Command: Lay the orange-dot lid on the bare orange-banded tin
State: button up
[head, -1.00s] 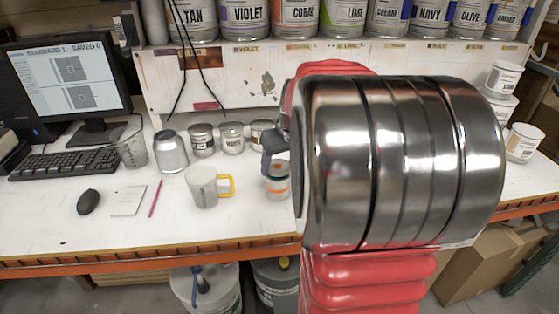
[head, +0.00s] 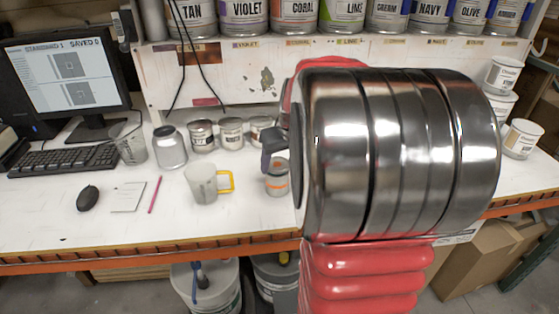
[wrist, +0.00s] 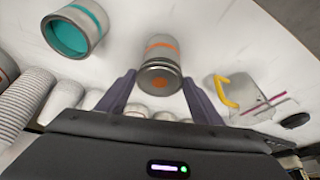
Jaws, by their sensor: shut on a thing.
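The orange-banded tin (head: 277,188) stands on the white bench, just right of the yellow-handled mug, partly covered by my arm. It also shows in the wrist view (wrist: 160,46) beyond the fingers. The orange-dot lid (wrist: 160,80) is between my fingertips, dot side facing the wrist camera, lined up with the end of the tin. I cannot tell whether lid and tin touch. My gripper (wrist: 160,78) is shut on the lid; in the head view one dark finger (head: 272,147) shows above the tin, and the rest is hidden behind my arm.
The mug (head: 203,184) stands close left of the tin. Several tins and a silver jar (head: 169,147) line the back. A teal-coloured tin (wrist: 75,32) and stacked cups (wrist: 25,100) show in the wrist view. Free bench lies in front.

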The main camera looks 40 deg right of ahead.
jog(key=shift+f, duration=0.3)
jog(key=o, duration=1.1)
jog(key=shift+r, duration=0.15)
jog(key=v, duration=1.3)
jog(key=shift+s+a+r, duration=0.1)
jog(key=shift+s+r, duration=0.05)
jog(key=shift+r, duration=0.05)
